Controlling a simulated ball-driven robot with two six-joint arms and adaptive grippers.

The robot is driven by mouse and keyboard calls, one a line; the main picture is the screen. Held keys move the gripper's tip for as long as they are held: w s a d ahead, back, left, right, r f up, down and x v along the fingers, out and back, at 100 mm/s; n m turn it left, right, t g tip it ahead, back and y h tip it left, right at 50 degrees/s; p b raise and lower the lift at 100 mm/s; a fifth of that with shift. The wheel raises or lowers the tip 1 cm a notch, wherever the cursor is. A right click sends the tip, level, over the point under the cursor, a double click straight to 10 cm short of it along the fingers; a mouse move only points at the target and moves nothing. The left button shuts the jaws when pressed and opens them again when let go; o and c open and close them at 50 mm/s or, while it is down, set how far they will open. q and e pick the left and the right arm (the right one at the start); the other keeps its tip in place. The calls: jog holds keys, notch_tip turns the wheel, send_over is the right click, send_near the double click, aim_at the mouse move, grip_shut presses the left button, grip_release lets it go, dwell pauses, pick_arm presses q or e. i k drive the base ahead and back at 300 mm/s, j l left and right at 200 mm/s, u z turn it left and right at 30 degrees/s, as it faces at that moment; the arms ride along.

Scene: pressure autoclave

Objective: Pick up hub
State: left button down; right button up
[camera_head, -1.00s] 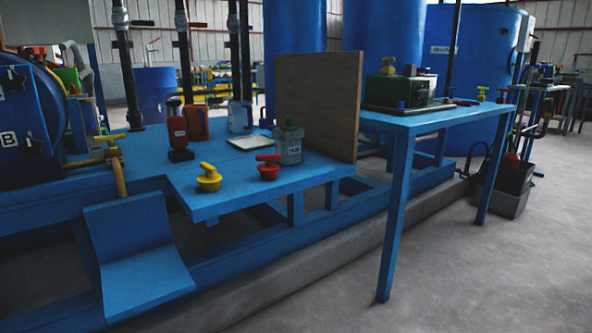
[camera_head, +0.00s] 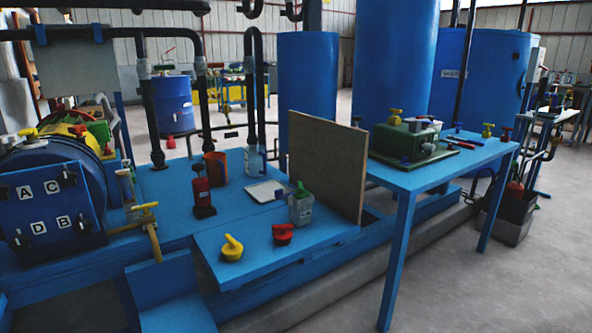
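Nothing in view can be clearly told as the hub. Small handled pieces stand on the blue bench: a yellow piece (camera_head: 232,248) and a red piece (camera_head: 283,234) near its front edge. A clear container with a green top (camera_head: 301,205) stands behind them by the wooden board. A red and black device (camera_head: 202,190) stands upright further back left. Neither of my grippers is in view.
The blue autoclave (camera_head: 45,205) with lettered door stands at left. An upright wooden board (camera_head: 328,165) divides the bench from a higher blue table (camera_head: 425,168) carrying a green box (camera_head: 405,143). Grey floor (camera_head: 480,285) is open at the lower right.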

aim_at(301, 210)
jog(key=u, duration=0.85)
jog(key=l+u, duration=1.2)
